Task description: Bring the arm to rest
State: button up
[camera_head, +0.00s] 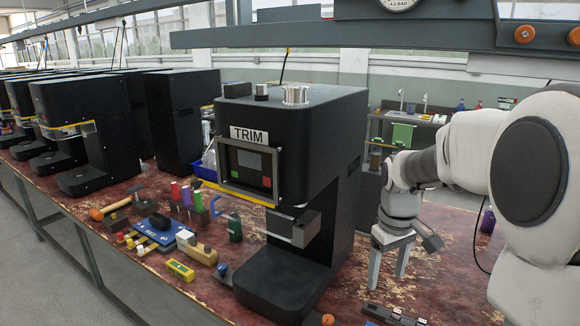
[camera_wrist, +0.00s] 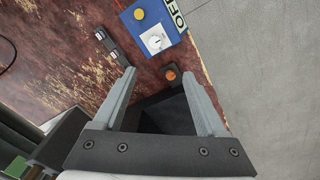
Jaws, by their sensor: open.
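My gripper (camera_head: 388,268) hangs at the end of my arm, right of the black TRIM machine (camera_head: 318,112), with its fingers pointing down above the worn red bench top (camera_head: 412,292). In the wrist view my gripper (camera_wrist: 160,98) shows two grey fingers spread apart with nothing held between them. The dark base of a machine (camera_wrist: 162,116) lies beyond and between the fingers. My arm is bent and enters from the right in the head view.
An orange knob (camera_wrist: 170,75) and a blue control box (camera_wrist: 155,30) lie beyond the fingertips. A black bar-like part (camera_head: 392,314) lies on the bench near the gripper. Tools and a yellow block (camera_head: 180,270) crowd the bench left of the machine. A gauge hangs overhead.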

jog(key=s+a+r+m+t, duration=0.2)
jog(key=s+a+r, duration=0.2)
jog(key=s, duration=0.6)
jog(key=s+a+r+m+t+p, duration=0.1)
jog(key=s+r, duration=0.4)
jog(key=s, duration=0.5)
jog(key=a+m+t, duration=0.1)
jog(key=a, duration=0.1)
jog(key=shift+a+r+t+p, duration=0.25)
jog(key=shift+a+t+p, duration=0.05)
jog(key=shift+a+t, duration=0.1)
jog(key=shift+s+d, duration=0.15)
